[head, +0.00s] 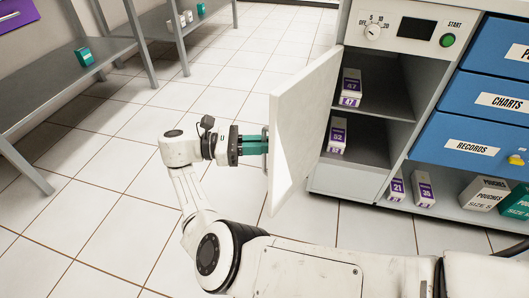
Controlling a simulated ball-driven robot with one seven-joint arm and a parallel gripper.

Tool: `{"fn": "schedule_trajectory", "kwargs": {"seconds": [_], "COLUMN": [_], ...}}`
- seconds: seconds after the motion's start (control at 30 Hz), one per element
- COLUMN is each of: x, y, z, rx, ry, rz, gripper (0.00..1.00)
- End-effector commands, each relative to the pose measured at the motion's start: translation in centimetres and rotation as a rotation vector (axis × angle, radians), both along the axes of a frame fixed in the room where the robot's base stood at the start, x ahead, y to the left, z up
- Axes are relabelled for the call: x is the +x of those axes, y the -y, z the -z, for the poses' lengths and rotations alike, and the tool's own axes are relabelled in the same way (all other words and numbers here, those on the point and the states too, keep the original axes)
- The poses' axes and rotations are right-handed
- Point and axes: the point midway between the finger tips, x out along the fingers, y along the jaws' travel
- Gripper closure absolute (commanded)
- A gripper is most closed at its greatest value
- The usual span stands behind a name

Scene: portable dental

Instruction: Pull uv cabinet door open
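The UV cabinet (380,110) stands at right, with a timer dial and a green START button on its top panel. Its white door (305,125) is swung wide open toward the left, and the inner shelves show. The door's handle (265,165) is a thin upright bar on the door's outer face. My gripper (263,146) reaches it from the left. Its teal fingers are at the handle and look shut on it, though the far finger is hidden. The door's outer face is seen only edge-on.
Labelled boxes (350,88) stand on the cabinet's shelves, with more boxes (424,188) on a low shelf at right. Blue drawers (480,100) are beside the cabinet. Grey metal tables (50,85) stand at the upper left. The tiled floor (95,195) left of my arm is clear.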

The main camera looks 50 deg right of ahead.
Motion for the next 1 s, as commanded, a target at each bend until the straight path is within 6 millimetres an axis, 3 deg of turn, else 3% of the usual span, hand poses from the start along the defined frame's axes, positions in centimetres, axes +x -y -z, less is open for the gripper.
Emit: {"fn": "schedule_trajectory", "kwargs": {"seconds": [0.03, 0.6, 0.63, 0.8, 0.87, 1.0], "x": [-0.12, 0.02, 0.02, 0.04, 0.06, 0.08], "y": [0.64, 0.48, 0.48, 0.45, 0.42, 0.34], "z": [0.06, -0.28, -0.27, -0.24, -0.23, -0.20], "rx": [-0.003, -0.006, -0.006, -0.005, -0.005, -0.004], "ry": [0.003, 0.001, 0.001, 0.002, 0.002, 0.003], "rz": [0.011, 0.016, 0.015, 0.015, 0.014, 0.013], "gripper": [1.00, 1.00, 0.84, 0.68, 0.62, 0.62]}}
